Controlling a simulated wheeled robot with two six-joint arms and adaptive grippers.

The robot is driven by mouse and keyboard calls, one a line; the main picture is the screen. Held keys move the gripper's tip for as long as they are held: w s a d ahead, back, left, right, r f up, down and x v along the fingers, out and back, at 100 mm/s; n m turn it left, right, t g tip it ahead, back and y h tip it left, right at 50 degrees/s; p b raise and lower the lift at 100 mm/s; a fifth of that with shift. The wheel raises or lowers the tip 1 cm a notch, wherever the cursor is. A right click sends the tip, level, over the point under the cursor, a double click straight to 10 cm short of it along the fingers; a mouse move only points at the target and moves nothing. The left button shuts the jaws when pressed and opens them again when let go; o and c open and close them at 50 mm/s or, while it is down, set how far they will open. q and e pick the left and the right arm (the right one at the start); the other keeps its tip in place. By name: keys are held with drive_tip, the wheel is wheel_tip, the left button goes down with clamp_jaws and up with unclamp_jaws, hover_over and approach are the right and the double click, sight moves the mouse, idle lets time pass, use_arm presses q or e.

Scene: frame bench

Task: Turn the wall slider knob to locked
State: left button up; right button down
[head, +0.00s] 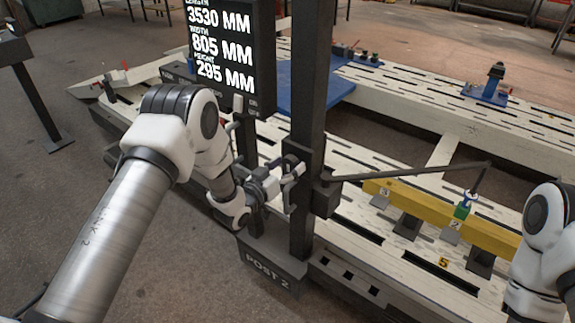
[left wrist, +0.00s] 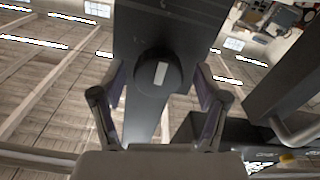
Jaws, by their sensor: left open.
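The knob (left wrist: 160,74) is a round black disc with a pale rectangular mark, on a dark block on the upright post (left wrist: 150,115) in the left wrist view. The mark runs nearly along the post, slightly tilted. My left gripper (left wrist: 160,88) is open, with one finger on each side of the knob; I cannot tell if they touch it. In the head view my left gripper (head: 290,176) is at the side of the dark post (head: 306,110) labelled POST 2, and the knob cannot be made out there. My right gripper is out of the picture.
A display (head: 232,60) with measurements stands left of the post. A thin dark arm (head: 410,174) reaches right from the post over a yellow beam (head: 420,208). The slotted white frame bench (head: 395,88) lies behind. My right arm shows at the right edge.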

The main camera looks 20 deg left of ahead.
use_arm(q)
drive_tip(key=shift+d, duration=0.1)
drive_tip(key=c, duration=1.2)
drive_tip(key=shift+o, duration=0.2)
drive_tip(key=shift+m, duration=0.3)
drive_tip(key=m+b, duration=0.2)
drive_tip(key=m, duration=0.1)
drive_tip(key=shift+f+m+b, duration=0.1)
drive_tip(key=shift+m+b, duration=0.3)
drive_tip(key=m+b, duration=0.2)
drive_tip(key=m, duration=0.2)
drive_tip(key=shift+m+b, duration=0.3)
drive_tip(key=shift+b, duration=0.05)
drive_tip(key=m+b, duration=0.3)
drive_tip(key=m, duration=0.2)
drive_tip(key=shift+m+b, duration=1.35)
drive_tip(key=shift+m, duration=0.65)
